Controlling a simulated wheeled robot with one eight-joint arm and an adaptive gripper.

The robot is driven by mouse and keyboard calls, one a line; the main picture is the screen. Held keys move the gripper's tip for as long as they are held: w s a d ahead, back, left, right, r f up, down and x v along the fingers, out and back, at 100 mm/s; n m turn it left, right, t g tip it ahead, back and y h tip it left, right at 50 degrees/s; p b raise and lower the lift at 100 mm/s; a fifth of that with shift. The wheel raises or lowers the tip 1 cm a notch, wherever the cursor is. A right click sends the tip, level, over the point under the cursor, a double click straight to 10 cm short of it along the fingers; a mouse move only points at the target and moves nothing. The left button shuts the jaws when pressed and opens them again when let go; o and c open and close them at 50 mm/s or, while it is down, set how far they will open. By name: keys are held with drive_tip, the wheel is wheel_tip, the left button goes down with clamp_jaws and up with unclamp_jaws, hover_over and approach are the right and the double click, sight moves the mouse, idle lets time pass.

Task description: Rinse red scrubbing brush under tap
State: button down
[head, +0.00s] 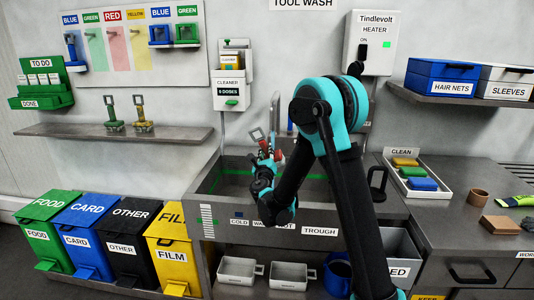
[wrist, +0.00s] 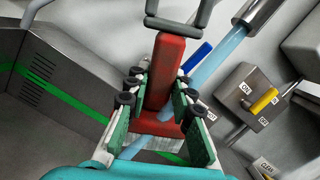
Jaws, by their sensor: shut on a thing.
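The red scrubbing brush (wrist: 165,85) is held between the green-padded fingers of my gripper (wrist: 156,100), with its grey loop handle at the top of the wrist view. Its pale bristles (wrist: 158,144) show below the red head. A light blue water stream (wrist: 222,55) runs from the tap spout (wrist: 258,12) and passes behind the brush in the wrist view; I cannot tell whether it touches the bristles. In the head view my gripper (head: 268,158) and the brush (head: 279,156) are over the trough (head: 225,168), partly hidden by my arm.
A yellow lever (wrist: 264,100) sits on a valve box (wrist: 245,92), and a blue lever (wrist: 197,57) shows behind the brush. The white clean tray (head: 412,190) stands right of the trough. A shelf (head: 70,131) with green and yellow brushes is at the left.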

drive_tip(key=shift+d, duration=0.15)
drive_tip(key=shift+s+d, duration=0.25)
drive_tip(key=shift+d, duration=0.15)
drive_tip(key=shift+a, duration=0.15)
drive_tip(key=shift+w+a, duration=0.25)
drive_tip(key=shift+a, duration=0.15)
drive_tip(key=shift+d, duration=0.1)
idle(0.4)
drive_tip(key=shift+s+d, duration=0.25)
drive_tip(key=shift+d, duration=0.15)
drive_tip(key=s+a, duration=0.4)
drive_tip(key=s, duration=0.3)
idle(0.7)
idle(1.2)
